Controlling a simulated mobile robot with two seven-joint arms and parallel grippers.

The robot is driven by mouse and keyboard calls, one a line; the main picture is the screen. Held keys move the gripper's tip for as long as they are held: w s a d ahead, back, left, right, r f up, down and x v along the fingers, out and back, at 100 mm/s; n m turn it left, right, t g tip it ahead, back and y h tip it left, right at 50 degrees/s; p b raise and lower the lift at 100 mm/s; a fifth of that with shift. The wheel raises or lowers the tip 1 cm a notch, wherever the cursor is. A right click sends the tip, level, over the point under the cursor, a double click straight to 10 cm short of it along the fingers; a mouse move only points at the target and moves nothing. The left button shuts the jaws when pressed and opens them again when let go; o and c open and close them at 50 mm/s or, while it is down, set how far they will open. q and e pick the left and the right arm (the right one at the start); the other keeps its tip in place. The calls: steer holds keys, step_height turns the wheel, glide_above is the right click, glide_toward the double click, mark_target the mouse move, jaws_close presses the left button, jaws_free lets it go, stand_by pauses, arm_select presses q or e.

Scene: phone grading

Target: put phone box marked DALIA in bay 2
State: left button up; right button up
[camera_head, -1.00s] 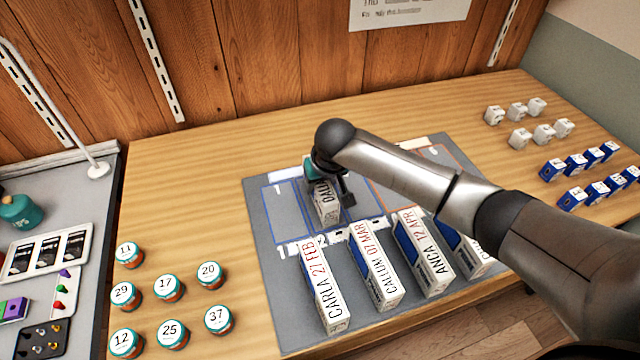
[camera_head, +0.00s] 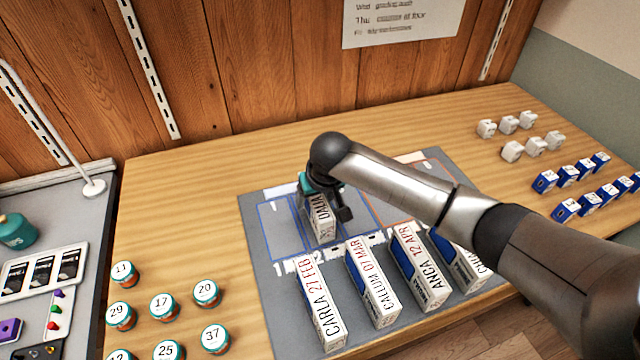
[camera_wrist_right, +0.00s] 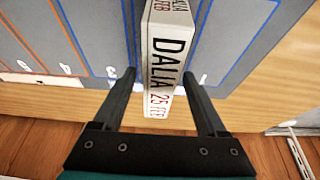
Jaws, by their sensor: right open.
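The DALIA phone box (camera_head: 321,222) is white with black lettering and stands on the grey mat (camera_head: 257,214), in the second blue-outlined bay from the left, just right of bay 1. Its date, 25 FEB, reads in red on the box (camera_wrist_right: 162,60) in the right wrist view. My right gripper (camera_head: 328,208) is over the box with its fingers open, one on each side. In the right wrist view gaps show between the box and both fingers (camera_wrist_right: 159,76). My left gripper is not in view.
A front row of boxes holds CARLA (camera_head: 322,310), CALLUM (camera_head: 373,288), ANCA (camera_head: 420,272) and a partly hidden one (camera_head: 462,262). Numbered jars (camera_head: 163,306) stand at front left. The wood behind the mat is clear.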

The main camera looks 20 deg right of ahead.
steer(key=p+v, duration=0.3)
steer(key=v, duration=0.7)
steer(key=shift+s+r, duration=0.2)
steer(key=shift+r, duration=0.15)
